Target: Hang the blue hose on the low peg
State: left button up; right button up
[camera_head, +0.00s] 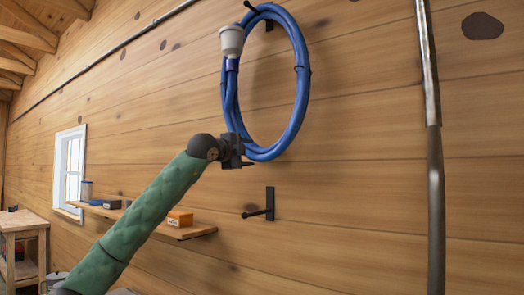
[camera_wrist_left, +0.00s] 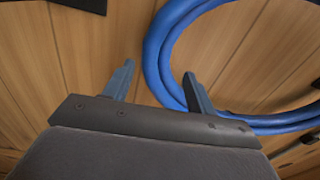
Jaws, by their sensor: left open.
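The blue hose (camera_head: 302,75) is a coiled loop hanging against the wooden wall from the upper peg (camera_head: 253,8). A white fitting (camera_head: 232,40) hangs at its left side. The low peg (camera_head: 268,204) is a dark bracket below the coil, with nothing on it. My left gripper (camera_head: 240,150) is at the lower left of the coil. In the left wrist view my left gripper (camera_wrist_left: 158,88) is open, with the hose (camera_wrist_left: 158,50) passing near and behind its right finger. I cannot tell whether they touch. My right gripper is not in view.
A wall shelf (camera_head: 200,230) with an orange box (camera_head: 180,218) and small containers runs left of the low peg. A vertical metal pipe (camera_head: 436,190) stands at the right. A wooden table (camera_head: 22,222) is at far left.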

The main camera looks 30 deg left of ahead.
aim_at(259, 153)
pick_arm(q)
jog(key=shift+w+d+r+p, duration=0.1)
jog(key=shift+w+r+p, duration=0.05)
jog(key=shift+w+p, duration=0.7)
jog(key=w, duration=0.4)
jog(key=shift+w+d+f+b, duration=0.2)
jog(key=shift+d+b, duration=0.05)
jog(key=shift+b, duration=0.1)
jog(key=shift+w, duration=1.2)
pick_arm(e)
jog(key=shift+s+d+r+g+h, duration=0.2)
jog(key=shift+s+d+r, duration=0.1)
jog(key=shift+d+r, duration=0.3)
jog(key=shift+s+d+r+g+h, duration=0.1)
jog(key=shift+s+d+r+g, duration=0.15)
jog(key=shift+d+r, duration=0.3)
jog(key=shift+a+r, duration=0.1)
pick_arm(q)
jog(key=shift+d, duration=0.15)
grip_shut()
jog(key=shift+f, duration=0.15)
